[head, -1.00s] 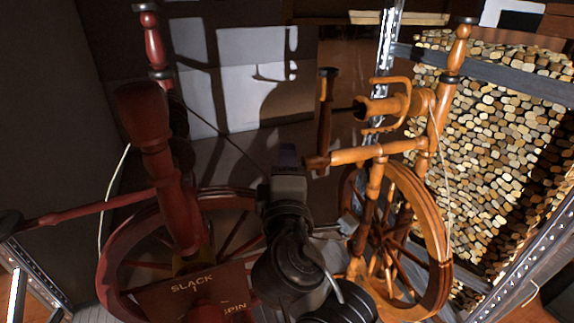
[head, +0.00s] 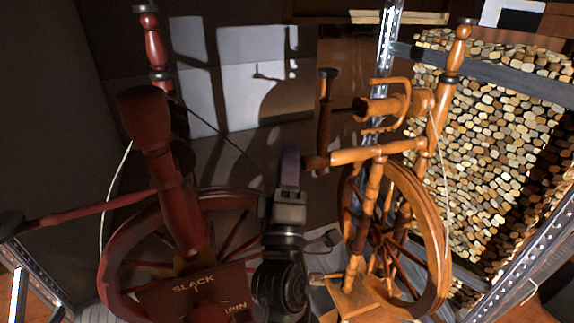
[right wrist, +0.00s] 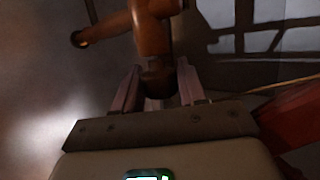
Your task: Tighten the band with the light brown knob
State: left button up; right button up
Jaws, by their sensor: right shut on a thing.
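The light brown spinning wheel (head: 425,255) stands right of centre in the head view. Its tilted crossbar (head: 365,155) ends at the left in a darker brown knob (head: 314,163). My right gripper (head: 290,155) is upright beside that end. In the right wrist view, my right gripper (right wrist: 158,95) has one finger on each side of the knob (right wrist: 157,78) and is shut on it. The finger contact is partly in shadow. A pale cord (head: 445,185) hangs at the wheel's right side. My left gripper is not in view.
A dark red spinning wheel (head: 120,265) stands close on the left, with its bar (head: 90,207) reaching left. A sign (head: 190,290) reading "SLACK" and "SPIN" is at its front.

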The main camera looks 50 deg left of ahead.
dwell(0.3)
jog(key=o, duration=0.9)
jog(key=shift+o, duration=0.2)
jog(key=p+v, duration=0.4)
jog(key=v, duration=0.7)
jog(key=shift+p, duration=0.3)
jog(key=shift+w+a, duration=0.1)
jog(key=shift+a, duration=0.05)
